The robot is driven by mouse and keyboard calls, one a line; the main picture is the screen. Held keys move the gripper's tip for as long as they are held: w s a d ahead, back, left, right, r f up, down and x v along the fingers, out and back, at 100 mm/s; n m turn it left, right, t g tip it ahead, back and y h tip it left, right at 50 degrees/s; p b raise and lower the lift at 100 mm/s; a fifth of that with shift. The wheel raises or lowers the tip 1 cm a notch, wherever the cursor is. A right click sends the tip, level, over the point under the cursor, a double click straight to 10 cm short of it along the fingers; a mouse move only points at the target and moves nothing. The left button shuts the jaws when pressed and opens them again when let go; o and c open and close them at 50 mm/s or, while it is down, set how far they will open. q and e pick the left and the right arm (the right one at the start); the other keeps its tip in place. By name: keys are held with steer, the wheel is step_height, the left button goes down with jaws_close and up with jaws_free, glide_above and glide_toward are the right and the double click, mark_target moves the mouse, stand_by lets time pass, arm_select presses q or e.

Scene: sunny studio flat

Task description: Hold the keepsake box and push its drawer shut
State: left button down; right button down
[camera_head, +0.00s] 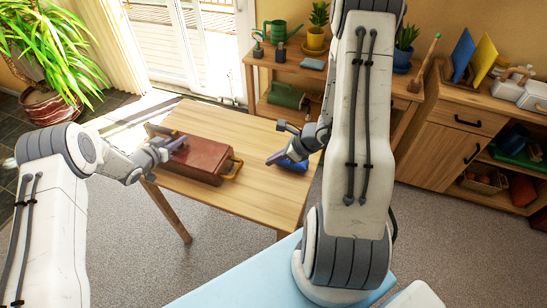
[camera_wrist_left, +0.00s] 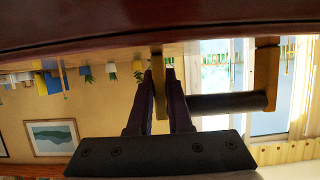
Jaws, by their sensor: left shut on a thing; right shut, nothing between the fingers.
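The keepsake box (camera_head: 203,160) is reddish brown and lies on the wooden table. Brass-coloured fittings show at its left end and at its right end (camera_head: 235,168). My left gripper (camera_head: 172,143) is at the left end. In the left wrist view, its fingers (camera_wrist_left: 160,80) are shut on a brass post of a handle with a dark bar (camera_wrist_left: 228,102); the box's dark red side (camera_wrist_left: 120,22) fills the top. My right gripper (camera_head: 270,161) is shut and empty, to the right of the box and apart from it. The frames do not clearly show how far the drawer stands out.
The table (camera_head: 245,202) has bare wood at its front and back. A low shelf (camera_head: 295,72) with a watering can (camera_head: 280,31) and potted plants stands behind. A cabinet (camera_head: 440,140) is at the right. A large plant (camera_head: 55,55) stands at the left, by glass doors.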

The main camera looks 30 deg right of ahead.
arm_select(q)
steer(key=shift+a, duration=0.1)
steer(key=c, duration=0.8)
jaws_free()
steer(key=shift+o, duration=0.2)
steer(key=v, duration=1.2)
steer(key=shift+r, duration=0.1)
steer(key=o, duration=0.5)
